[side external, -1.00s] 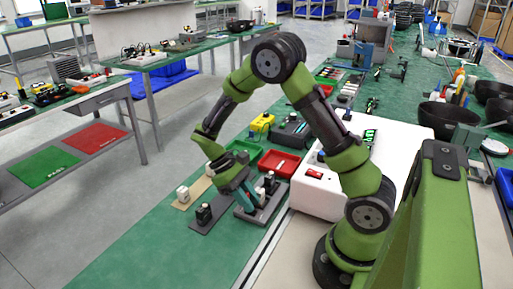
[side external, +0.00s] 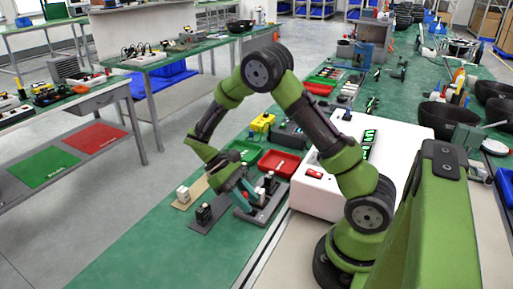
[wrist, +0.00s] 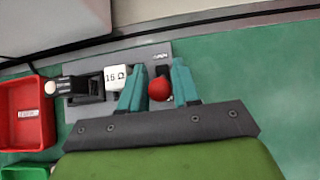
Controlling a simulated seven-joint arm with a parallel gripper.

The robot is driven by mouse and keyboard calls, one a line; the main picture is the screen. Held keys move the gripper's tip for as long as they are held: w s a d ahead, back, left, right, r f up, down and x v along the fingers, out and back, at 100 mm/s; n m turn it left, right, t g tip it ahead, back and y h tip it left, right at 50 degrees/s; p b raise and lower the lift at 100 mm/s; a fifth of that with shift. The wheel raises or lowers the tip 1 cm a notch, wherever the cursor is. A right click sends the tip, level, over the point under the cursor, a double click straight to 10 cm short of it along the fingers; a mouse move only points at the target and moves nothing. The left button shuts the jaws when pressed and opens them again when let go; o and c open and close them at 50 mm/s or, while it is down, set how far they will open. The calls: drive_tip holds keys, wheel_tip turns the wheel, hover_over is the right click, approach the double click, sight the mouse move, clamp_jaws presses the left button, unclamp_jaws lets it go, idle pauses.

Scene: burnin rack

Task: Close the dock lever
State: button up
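The dock is a grey plate (wrist: 70,110) carrying a black lever block (wrist: 82,88) and a white block marked 15 Ω (wrist: 117,77). A red ball knob (wrist: 159,89), apparently the lever's, shows to the right of the white block. My gripper (wrist: 160,76) has its two teal fingers apart, one on each side of the knob. I cannot tell whether they touch it. In the side view my gripper (side external: 244,187) hangs low over the dock plate (side external: 262,214) and hides part of the dock. The lever's arm is mostly hidden.
A red tray (wrist: 22,115) and a green tray (wrist: 27,171) lie left of the dock in the wrist view. In the side view a dark block (side external: 203,216) and a white block (side external: 183,195) stand nearby. A white housing with green digits (side external: 368,139) stands to the right.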

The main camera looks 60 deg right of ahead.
drive_tip(key=v, duration=1.6)
drive_tip(key=shift+w+r, duration=0.25)
drive_tip(key=shift+r, duration=0.05)
drive_tip(key=s+a+r+m+t+y, duration=0.1)
drive_tip(key=s+a+r+m+t, duration=0.1)
drive_tip(key=s+t, duration=0.6)
drive_tip(key=s+a+r+m+t+y, duration=0.1)
drive_tip(key=s+a+r+m+t, duration=0.1)
drive_tip(key=s+a+r+t, duration=0.3)
drive_tip(key=s+r+t, duration=0.2)
drive_tip(key=s+t, duration=0.1)
drive_tip(key=s, duration=0.1)
drive_tip(key=shift+s+a, duration=0.25)
drive_tip(key=shift+s, duration=0.1)
